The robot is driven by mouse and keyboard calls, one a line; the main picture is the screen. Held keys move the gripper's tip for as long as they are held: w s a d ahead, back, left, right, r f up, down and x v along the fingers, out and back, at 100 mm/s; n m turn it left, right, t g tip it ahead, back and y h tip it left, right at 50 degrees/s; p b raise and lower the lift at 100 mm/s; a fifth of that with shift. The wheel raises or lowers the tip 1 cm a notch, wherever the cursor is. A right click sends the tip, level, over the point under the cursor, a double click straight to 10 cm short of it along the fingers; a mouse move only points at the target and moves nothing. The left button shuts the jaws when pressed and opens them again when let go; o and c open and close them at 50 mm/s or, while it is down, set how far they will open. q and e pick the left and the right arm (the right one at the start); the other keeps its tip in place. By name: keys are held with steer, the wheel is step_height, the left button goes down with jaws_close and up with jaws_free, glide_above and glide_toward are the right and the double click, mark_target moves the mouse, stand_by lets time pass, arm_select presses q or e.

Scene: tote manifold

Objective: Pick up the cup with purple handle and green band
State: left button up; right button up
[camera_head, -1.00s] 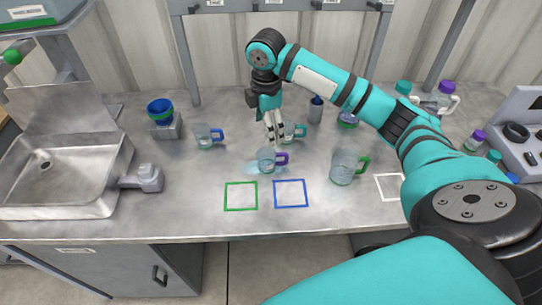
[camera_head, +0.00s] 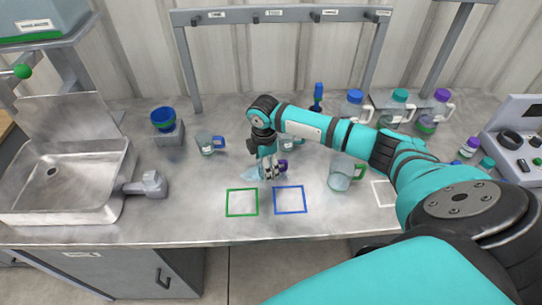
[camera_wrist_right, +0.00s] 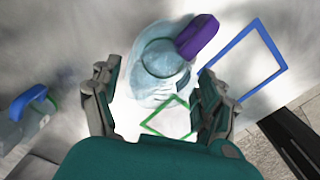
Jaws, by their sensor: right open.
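The clear cup with the purple handle (camera_wrist_right: 166,58) lies between the fingers of my right gripper in the right wrist view, its handle (camera_wrist_right: 197,36) pointing up and right. My left gripper is not in view.
A blue-handled cup (camera_head: 209,144) stands to the left, another cup (camera_head: 291,142) behind, and a green-handled cup (camera_head: 345,172) to the right. Green (camera_head: 242,214) and blue (camera_head: 290,212) square outlines lie in front on clear counter. A sink (camera_head: 60,170) is at left.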

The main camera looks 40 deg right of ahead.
steer(key=c, duration=1.2)
steer(key=shift+r, duration=0.1)
